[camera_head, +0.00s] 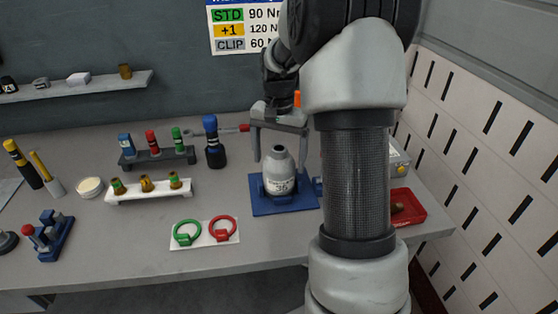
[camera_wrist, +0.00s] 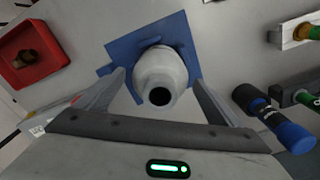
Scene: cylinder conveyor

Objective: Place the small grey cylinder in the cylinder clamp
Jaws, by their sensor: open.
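The small grey cylinder (camera_head: 280,172) is a bottle-like body with a narrow neck and dark open mouth. It stands upright in the blue clamp (camera_head: 297,206) on the bench. In the wrist view the grey cylinder (camera_wrist: 160,76) shows from above, seated on the blue clamp plate (camera_wrist: 122,48). My gripper (camera_head: 281,158) is above it, with one finger on each side of the neck. In the wrist view my gripper (camera_wrist: 160,90) is open, with visible gaps between its fingers and the cylinder. The clamp's jaws are largely hidden by the cylinder.
A red tray (camera_head: 411,207) holding a brass part lies to the right, behind my arm. A blue-topped black bottle (camera_head: 213,143) stands close left. Red and green rings (camera_head: 205,232) lie on a white plate in front. Racks of coloured fittings (camera_head: 157,155) stand further left.

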